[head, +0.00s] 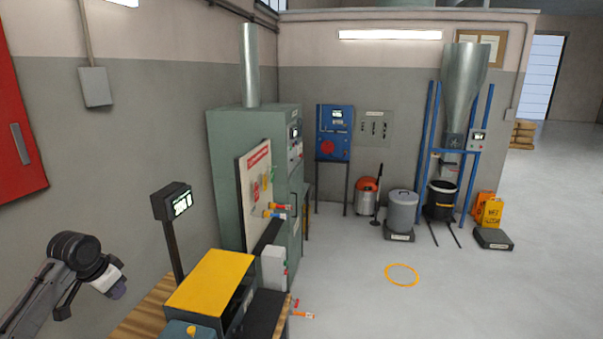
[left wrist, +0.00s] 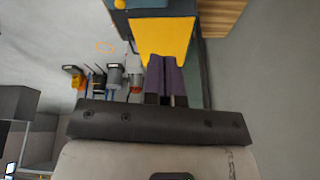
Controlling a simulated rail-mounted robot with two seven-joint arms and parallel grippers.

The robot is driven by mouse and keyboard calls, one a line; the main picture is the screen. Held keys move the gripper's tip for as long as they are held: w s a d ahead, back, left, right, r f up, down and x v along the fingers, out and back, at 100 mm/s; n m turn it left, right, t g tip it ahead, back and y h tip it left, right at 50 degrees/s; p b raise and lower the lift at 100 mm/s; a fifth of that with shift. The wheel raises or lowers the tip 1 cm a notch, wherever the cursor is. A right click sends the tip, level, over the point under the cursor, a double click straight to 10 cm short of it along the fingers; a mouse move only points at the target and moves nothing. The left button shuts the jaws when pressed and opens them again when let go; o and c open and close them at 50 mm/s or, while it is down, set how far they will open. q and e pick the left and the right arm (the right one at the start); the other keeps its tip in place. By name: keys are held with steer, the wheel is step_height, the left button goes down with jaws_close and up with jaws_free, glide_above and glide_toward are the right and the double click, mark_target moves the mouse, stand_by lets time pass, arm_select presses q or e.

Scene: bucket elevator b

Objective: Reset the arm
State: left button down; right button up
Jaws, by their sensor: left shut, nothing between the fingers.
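My left arm comes in at the lower left of the head view. Its gripper (head: 117,289) is in the air, left of the bench and apart from everything around it. In the left wrist view the two dark purple fingers of the gripper (left wrist: 164,62) lie together, shut and empty. The yellow-topped machine (head: 212,280) shows behind the fingertips in that view, with clear air between. My right arm and gripper are not in view.
A display on a post (head: 177,203) stands between my left gripper and the green cabinet (head: 228,150). A wooden bench (head: 140,312) carries the yellow-topped machine. Open floor with an orange ring (head: 402,265) lies to the right.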

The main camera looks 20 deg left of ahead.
arm_select(q)
steer(key=w+d+r+t+y, duration=0.3)
steer(key=d+r, duration=0.2)
steer(key=d, duration=0.2)
steer(key=s+d+f+m+t+p, duration=0.1)
steer(key=s+d+f+t, duration=0.15)
steer(key=d, duration=0.75)
steer(key=s+d+f+m+t+p, duration=0.1)
steer(key=s+d+f+p, duration=0.2)
steer(key=d, duration=0.6)
steer(key=s+d+f+g+h+p, duration=0.1)
steer(key=s+d+f, duration=0.3)
steer(key=s, duration=0.6)
steer(key=s+d+f+g+h, duration=0.1)
steer(key=s+d+f+g, duration=0.2)
steer(key=s+f, duration=0.5)
steer(key=s+d+f+n+g+h+p, duration=0.1)
steer(key=s+d+f+g, duration=0.1)
steer(key=s+d+f, duration=0.4)
steer(key=s+f, duration=0.1)
steer(key=s, duration=0.4)
steer(key=shift+s+g+p, duration=0.3)
steer(key=shift+g+p, duration=0.05)
